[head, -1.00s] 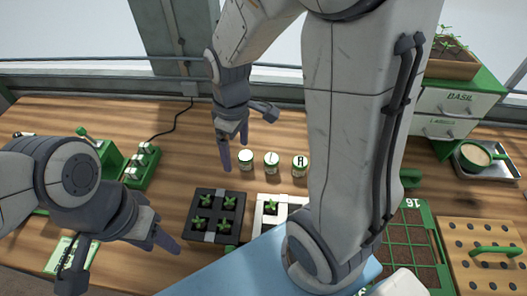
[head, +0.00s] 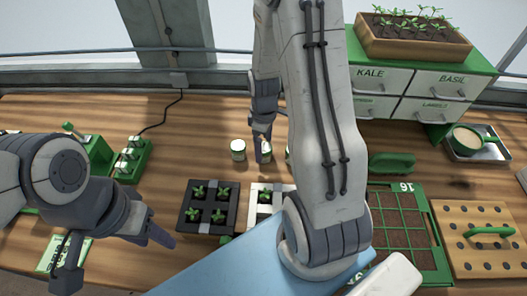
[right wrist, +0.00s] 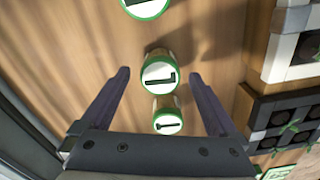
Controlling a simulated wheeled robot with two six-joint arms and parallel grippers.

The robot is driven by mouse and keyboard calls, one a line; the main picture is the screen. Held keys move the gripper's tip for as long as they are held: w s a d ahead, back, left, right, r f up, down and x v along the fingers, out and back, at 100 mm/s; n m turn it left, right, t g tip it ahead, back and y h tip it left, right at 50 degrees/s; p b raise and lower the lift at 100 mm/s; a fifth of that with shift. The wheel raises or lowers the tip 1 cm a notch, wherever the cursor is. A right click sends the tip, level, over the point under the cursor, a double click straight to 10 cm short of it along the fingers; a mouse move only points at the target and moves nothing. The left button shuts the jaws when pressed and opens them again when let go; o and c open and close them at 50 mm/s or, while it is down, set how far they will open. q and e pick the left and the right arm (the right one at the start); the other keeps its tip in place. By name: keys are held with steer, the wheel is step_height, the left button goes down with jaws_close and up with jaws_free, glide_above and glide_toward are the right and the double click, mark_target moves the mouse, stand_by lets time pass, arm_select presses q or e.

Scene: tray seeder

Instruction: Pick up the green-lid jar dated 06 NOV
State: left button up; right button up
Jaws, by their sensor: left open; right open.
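Three small jars with green-rimmed white lids stand in a row on the bench. In the head view the left jar (head: 238,149) is clear, the middle jar (head: 265,151) is partly covered by my right gripper (head: 262,142), and the third is mostly behind my right arm. In the right wrist view, my open right gripper (right wrist: 159,76) has the middle jar (right wrist: 159,73) between its fingertips, with no visible grip. Another jar (right wrist: 168,121) shows nearer the palm, and one (right wrist: 146,6) at the top edge. Lids bear dark marks; no date is readable. My left gripper (head: 115,258) is open and empty.
A black seedling tray (head: 184,222) and a white one (head: 255,190) stand in front of the jars. A green rack (head: 137,170) is left, a drawer cabinet (head: 398,105) back right. A gridded soil tray (head: 430,255) and a perforated wooden board (head: 455,245) lie right.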

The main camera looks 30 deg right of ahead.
steer(key=shift+f, duration=1.45)
steer(key=c, duration=1.5)
